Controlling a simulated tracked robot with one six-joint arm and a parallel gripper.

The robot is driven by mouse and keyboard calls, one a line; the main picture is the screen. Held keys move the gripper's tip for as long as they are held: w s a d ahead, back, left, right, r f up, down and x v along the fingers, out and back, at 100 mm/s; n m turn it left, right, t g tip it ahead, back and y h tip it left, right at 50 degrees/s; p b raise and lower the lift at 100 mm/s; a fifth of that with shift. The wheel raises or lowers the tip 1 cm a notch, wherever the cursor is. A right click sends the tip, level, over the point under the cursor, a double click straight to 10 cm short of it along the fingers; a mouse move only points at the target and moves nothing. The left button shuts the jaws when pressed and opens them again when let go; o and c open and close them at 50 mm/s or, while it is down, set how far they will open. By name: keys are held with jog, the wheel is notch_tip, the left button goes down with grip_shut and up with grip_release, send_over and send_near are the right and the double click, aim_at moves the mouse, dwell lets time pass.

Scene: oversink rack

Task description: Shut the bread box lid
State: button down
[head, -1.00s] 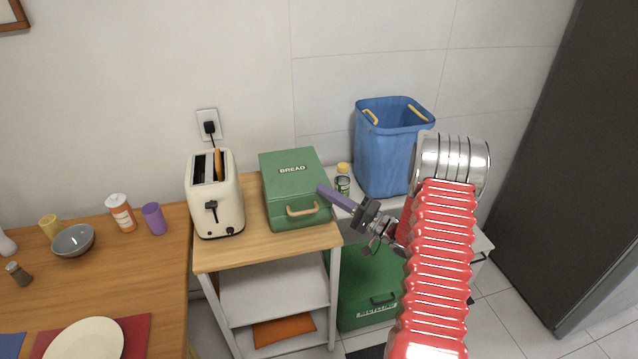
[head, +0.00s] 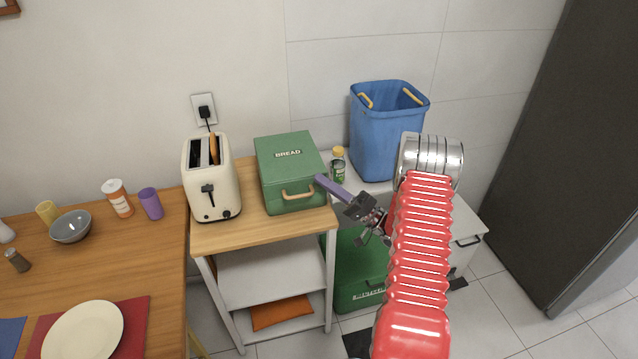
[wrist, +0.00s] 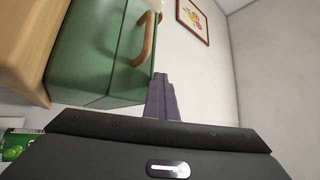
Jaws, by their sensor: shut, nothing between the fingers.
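The green bread box (head: 305,205) stands on the wooden-topped trolley. Its lid (head: 285,152), marked BREAD, lies down over the box with no gap that I can see. A tan handle (head: 297,193) is on the front. My gripper (head: 320,180) is shut and empty, its purple fingers at the box's front right corner, right of the handle. I cannot tell whether they touch the box. In the wrist view the fingers (wrist: 161,82) point up beside the green box (wrist: 95,60) and its handle (wrist: 146,38).
A toaster (head: 211,190) with bread in it stands left of the box. A jar (head: 338,165) and a blue bin (head: 385,135) stand to the right. A green crate (head: 350,285) is below. The trolley top (head: 265,228) is clear in front of the box.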

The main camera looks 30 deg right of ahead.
aim_at(310, 182)
jog(key=shift+m+h, duration=0.6)
jog(key=shift+h, duration=0.3)
jog(key=f, duration=0.4)
jog(key=shift+w+a+f, duration=0.15)
jog(key=shift+a, duration=0.1)
jog(key=shift+d+r, duration=0.15)
jog(key=shift+r, duration=0.45)
notch_tip(310, 182, up, 6)
jog(key=s+d+n+y, duration=0.1)
jog(key=d, duration=0.2)
jog(key=s+d+f, duration=0.1)
jog(key=d+f, duration=0.4)
jog(key=f, duration=0.1)
jog(key=shift+d+f+y, duration=0.35)
jog(key=shift+d+y, duration=0.05)
